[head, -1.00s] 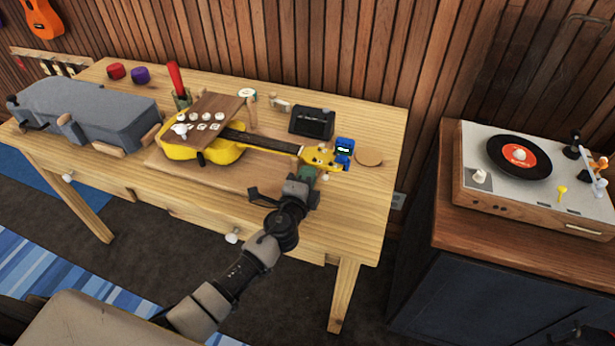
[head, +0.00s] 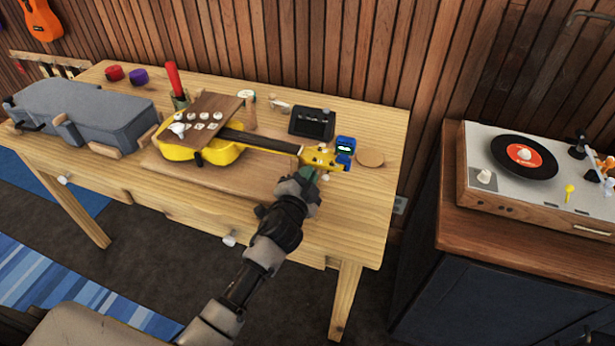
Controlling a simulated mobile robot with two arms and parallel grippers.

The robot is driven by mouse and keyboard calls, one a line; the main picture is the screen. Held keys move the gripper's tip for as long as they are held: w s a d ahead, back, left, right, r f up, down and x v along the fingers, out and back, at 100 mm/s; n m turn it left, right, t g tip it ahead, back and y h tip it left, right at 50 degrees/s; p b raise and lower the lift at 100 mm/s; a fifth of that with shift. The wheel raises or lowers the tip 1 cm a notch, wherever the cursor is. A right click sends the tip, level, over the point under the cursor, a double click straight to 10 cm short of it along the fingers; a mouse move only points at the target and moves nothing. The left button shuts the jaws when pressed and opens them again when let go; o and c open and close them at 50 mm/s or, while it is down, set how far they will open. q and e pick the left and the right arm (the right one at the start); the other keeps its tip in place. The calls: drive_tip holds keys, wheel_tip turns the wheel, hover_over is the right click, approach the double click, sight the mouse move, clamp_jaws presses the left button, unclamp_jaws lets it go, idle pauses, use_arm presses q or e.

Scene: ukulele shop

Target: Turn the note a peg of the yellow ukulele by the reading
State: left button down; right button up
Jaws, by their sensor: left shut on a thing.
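The yellow ukulele (head: 210,153) lies on a brown board on the wooden table, with its neck pointing right. Its yellow headstock (head: 318,157) is at the right end, and a blue clip-on tuner (head: 345,147) with a small lit screen sits on it. The reading is too small to tell. My left gripper (head: 308,174) is at the near edge of the headstock, shut on a peg there. The peg is mostly hidden by the fingers, so I cannot tell its note. My right gripper is not in view.
A wooden plate with white knobs (head: 204,115) stands over the ukulele body. A grey case (head: 85,108) fills the table's left. A record player (head: 540,170) stands right.

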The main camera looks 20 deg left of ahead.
use_arm(q)
drive_tip(key=shift+f, duration=0.1)
idle(0.4)
drive_tip(key=c, duration=1.2)
unclamp_jaws()
drive_tip(key=shift+s, duration=0.1)
drive_tip(key=s, duration=1)
drive_tip(key=shift+s+a+b, duration=0.15)
drive_tip(key=shift+s+b, duration=0.2)
drive_tip(key=shift+b, duration=0.05)
